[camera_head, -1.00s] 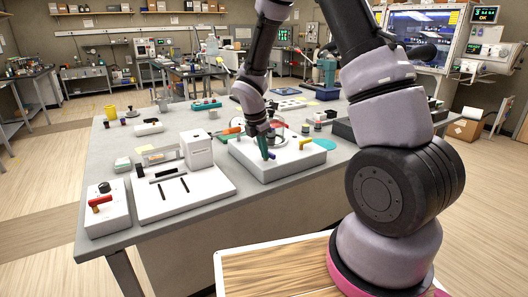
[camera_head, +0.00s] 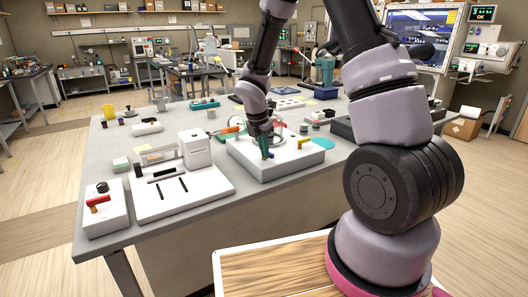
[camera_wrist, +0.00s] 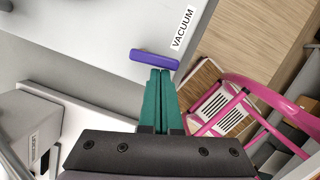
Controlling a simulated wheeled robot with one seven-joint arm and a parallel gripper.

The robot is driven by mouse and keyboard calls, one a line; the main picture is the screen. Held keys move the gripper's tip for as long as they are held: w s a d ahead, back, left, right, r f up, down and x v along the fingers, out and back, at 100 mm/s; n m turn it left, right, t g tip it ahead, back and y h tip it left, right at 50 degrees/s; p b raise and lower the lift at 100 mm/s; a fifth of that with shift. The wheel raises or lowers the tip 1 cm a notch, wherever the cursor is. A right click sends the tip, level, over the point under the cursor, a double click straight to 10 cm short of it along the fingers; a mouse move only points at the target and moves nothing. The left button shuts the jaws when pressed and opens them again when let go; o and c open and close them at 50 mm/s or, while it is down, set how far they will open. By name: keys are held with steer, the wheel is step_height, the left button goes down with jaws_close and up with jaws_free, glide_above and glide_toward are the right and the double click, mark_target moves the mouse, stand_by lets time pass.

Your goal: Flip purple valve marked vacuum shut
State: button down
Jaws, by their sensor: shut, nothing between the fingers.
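The purple valve handle (camera_wrist: 154,59) lies across the view just beyond my fingertips in the wrist view, on the white box, beside the label VACUUM (camera_wrist: 182,28). My gripper (camera_wrist: 160,72) has its green fingers together with nothing between them. Its tips are at the near edge of the handle, and I cannot tell if they touch it. In the head view my gripper (camera_head: 267,153) is over the white valve box (camera_head: 290,165). There the purple handle is small and mostly hidden by the fingers.
A yellow handle (camera_head: 305,142) stands on the right of the same box. To the left are a white device with a tall block (camera_head: 196,150) and a small box with a red handle (camera_head: 98,201). The table's front edge is close to the valve box.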

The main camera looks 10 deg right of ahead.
mark_target(275, 160)
steer(key=shift+d, duration=0.1)
steer(key=n, duration=0.2)
steer(key=d+n, duration=0.1)
steer(key=d+n+t+y, duration=0.1)
steer(key=n, duration=0.1)
steer(key=shift+n, duration=0.3)
steer(key=n, duration=0.2)
steer(key=w+d+n+y, duration=0.1)
steer(key=n, duration=0.1)
steer(key=shift+d, duration=0.15)
steer(key=shift+w+n, duration=0.1)
steer(key=shift+n, duration=0.3)
steer(key=shift+w+d, duration=0.4)
steer(key=shift+w, duration=0.1)
stand_by(0.5)
